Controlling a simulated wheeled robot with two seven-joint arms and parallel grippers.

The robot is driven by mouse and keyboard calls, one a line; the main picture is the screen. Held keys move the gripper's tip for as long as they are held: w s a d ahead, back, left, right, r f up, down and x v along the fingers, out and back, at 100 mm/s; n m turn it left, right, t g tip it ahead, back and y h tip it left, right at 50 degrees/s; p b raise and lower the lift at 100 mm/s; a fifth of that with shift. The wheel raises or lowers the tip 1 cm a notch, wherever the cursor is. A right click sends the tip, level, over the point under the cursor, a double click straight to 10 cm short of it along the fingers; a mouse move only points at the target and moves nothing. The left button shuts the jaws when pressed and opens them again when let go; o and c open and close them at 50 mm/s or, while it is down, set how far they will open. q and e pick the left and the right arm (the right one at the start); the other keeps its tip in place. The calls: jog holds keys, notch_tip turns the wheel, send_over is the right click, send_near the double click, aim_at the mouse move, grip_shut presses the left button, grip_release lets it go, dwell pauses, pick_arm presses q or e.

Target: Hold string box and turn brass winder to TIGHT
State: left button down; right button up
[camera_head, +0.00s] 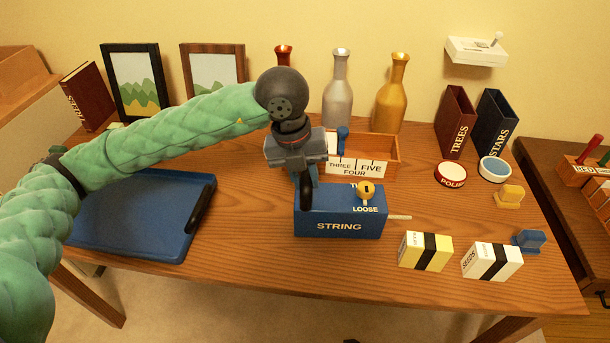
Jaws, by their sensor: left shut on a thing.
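The blue string box (330,226) stands on the wooden desk, with STRING on its front. The brass winder (366,190) sits on its top, between a partly hidden label starting with T behind and LOOSE in front. I cannot tell which label its dark mark points to. A pale rod (399,217) sticks out from the box's right side. My left gripper (306,190) points down over the box's left end and is shut on the box; its dark near finger lies in front of the box's edge. My right gripper is not in view.
A wooden tray (388,160) with number labels stands just behind the box. A yellow box (425,251) and a white seeds box (491,261) lie to the front right. A blue tray (130,246) lies left. Bottles (338,92) stand at the back.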

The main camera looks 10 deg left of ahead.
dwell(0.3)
pick_arm(q)
jog(key=shift+f, duration=0.25)
jog(key=c, duration=1.5)
grip_release()
jog(key=shift+o, duration=0.2)
jog(key=c, duration=0.7)
